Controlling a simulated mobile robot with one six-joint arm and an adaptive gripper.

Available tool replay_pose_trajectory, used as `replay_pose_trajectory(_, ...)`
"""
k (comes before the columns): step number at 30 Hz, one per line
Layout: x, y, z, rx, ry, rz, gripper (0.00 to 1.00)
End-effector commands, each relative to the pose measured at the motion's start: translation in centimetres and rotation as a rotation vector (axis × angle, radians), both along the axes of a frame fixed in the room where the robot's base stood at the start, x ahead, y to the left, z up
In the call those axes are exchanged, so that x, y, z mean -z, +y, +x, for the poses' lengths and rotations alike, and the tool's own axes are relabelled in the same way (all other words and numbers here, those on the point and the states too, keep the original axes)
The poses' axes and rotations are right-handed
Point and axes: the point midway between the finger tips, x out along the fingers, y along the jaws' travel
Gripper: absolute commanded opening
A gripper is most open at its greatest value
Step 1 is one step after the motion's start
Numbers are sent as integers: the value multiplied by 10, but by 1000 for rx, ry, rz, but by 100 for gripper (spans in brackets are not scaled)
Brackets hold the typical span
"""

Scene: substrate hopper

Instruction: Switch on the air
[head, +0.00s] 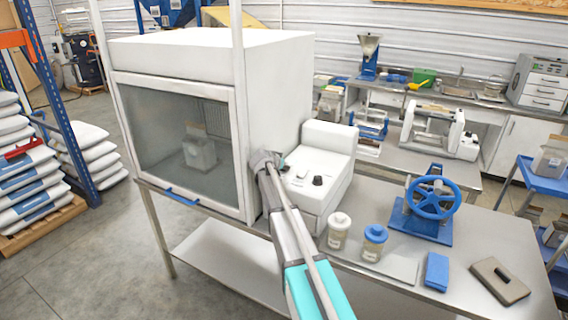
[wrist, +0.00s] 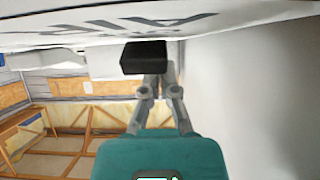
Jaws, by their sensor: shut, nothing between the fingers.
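A white control unit (head: 325,160) stands on the bench, against the right side of the white cabinet. A dark knob (head: 317,180) sits on its sloped top. My gripper (head: 266,158) is at the left edge of this unit, close to the cabinet's side wall. In the wrist view a white panel with the upside-down word AIR (wrist: 130,25) fills the top. A black block-shaped switch (wrist: 144,57) projects from it. My gripper's shut fingers (wrist: 160,82) reach up to the switch and their tips are partly hidden by it. I cannot tell whether they touch it.
The white cabinet (head: 175,48) with a dark glass front is left of my arm. Two jars, one white-lidded (head: 339,230) and one blue-lidded (head: 373,243), stand right of my arm. A blue handwheel device (head: 430,205) stands farther right. A pale wall (wrist: 250,100) is close on the wrist view's right.

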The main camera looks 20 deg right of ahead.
Motion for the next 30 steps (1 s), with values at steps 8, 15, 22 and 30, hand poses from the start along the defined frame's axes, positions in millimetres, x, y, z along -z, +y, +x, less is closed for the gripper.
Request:
replay_pose_trajectory(8,0,9,-2,-7,1,-3,0)
replay_pose_trajectory(15,0,17,-7,-9,0,-3,0)
replay_pose_trajectory(22,0,20,-8,-10,0,-2,0)
replay_pose_trajectory(30,0,21,-8,-10,0,-3,0)
